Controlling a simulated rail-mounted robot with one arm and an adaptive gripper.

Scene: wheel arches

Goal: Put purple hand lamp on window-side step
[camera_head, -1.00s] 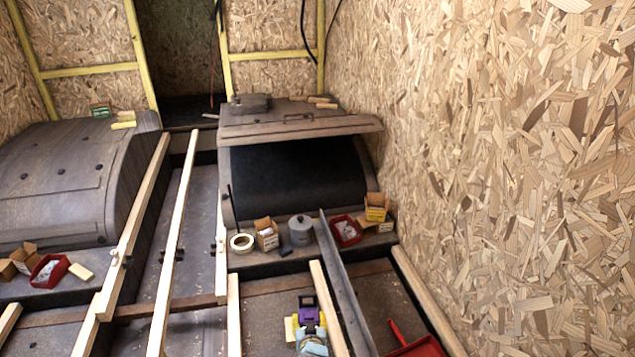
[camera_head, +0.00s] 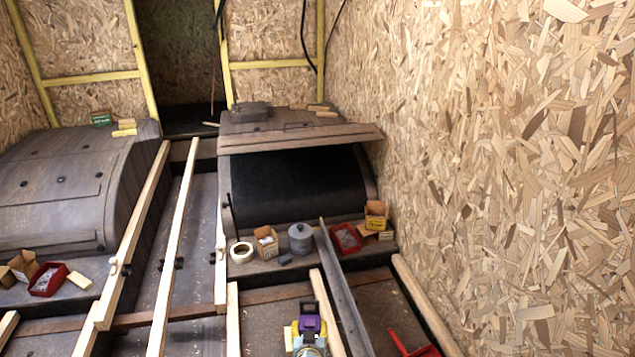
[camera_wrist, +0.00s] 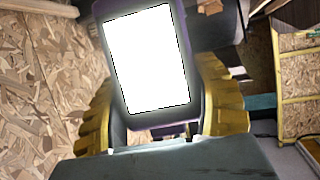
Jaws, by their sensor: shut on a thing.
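The purple hand lamp (camera_head: 311,325) is at the bottom middle of the head view, held in my gripper (camera_head: 308,332). In the wrist view the lamp (camera_wrist: 147,60) shows a bright white lit panel in a dark purple frame. The yellow fingers of my gripper (camera_wrist: 160,125) stand on either side of it, shut on it. A low step (camera_head: 268,265) runs in front of the right wheel arch, beyond the lamp. Another step is at the left arch. No window shows, so I cannot tell which step is window-side.
On the right step stand a tape roll (camera_head: 242,252), a cardboard box (camera_head: 266,241), a grey canister (camera_head: 301,238) and a red tray (camera_head: 346,238). A metal bar (camera_head: 343,285) and wooden battens cross the floor. A red dustpan (camera_head: 412,346) lies lower right. The chipboard wall (camera_head: 500,170) bounds the right.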

